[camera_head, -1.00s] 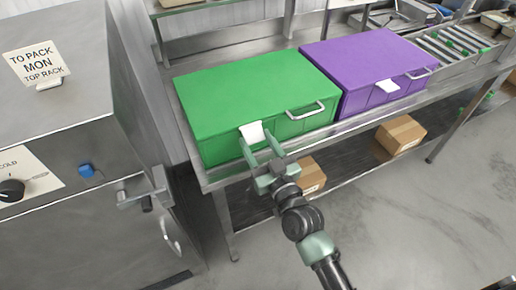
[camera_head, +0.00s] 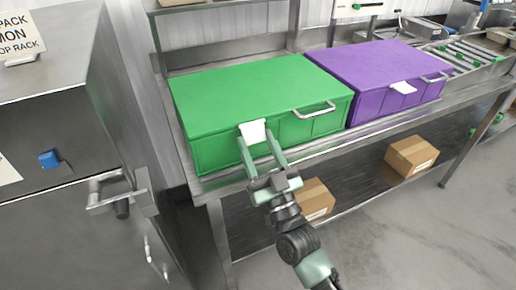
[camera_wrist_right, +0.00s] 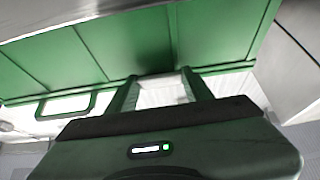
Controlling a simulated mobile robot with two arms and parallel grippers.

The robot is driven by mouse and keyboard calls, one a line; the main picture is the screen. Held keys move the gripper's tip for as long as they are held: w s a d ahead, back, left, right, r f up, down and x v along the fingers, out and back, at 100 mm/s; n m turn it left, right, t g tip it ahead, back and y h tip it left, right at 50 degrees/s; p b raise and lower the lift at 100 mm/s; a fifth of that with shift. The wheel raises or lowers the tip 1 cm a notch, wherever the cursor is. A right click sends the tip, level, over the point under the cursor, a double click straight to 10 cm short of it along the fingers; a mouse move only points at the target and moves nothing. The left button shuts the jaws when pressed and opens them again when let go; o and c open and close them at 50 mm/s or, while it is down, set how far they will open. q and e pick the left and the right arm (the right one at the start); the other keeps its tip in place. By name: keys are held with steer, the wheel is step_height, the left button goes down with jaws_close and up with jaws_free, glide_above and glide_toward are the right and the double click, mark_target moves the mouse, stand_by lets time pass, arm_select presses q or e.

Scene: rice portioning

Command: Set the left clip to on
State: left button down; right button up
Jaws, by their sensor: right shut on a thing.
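The left clip (camera_head: 252,132) is a white flap on the front edge of a green box (camera_head: 225,97). My right gripper (camera_head: 256,139) reaches it from the front, with one finger on each side, and is shut on it. The right wrist view shows the white clip (camera_wrist_right: 163,92) between the two green fingers (camera_wrist_right: 161,88), against the green box front (camera_wrist_right: 120,45). The flap's lower part is partly hidden by the fingers. My left gripper is not in view.
A purple box (camera_head: 370,68) with its own white clip (camera_head: 403,87) stands right of the green box on a steel table. The green box has a metal handle (camera_head: 314,110). A steel cabinet (camera_head: 60,110) stands at left. Cardboard boxes (camera_head: 411,155) sit on the lower shelf.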

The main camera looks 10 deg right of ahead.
steer(key=o, duration=1.4)
steer(key=shift+s+f, duration=0.15)
steer(key=shift+s, duration=0.05)
steer(key=b+v, duration=0.1)
steer(key=v, duration=0.6)
steer(key=shift+s+d, duration=0.1)
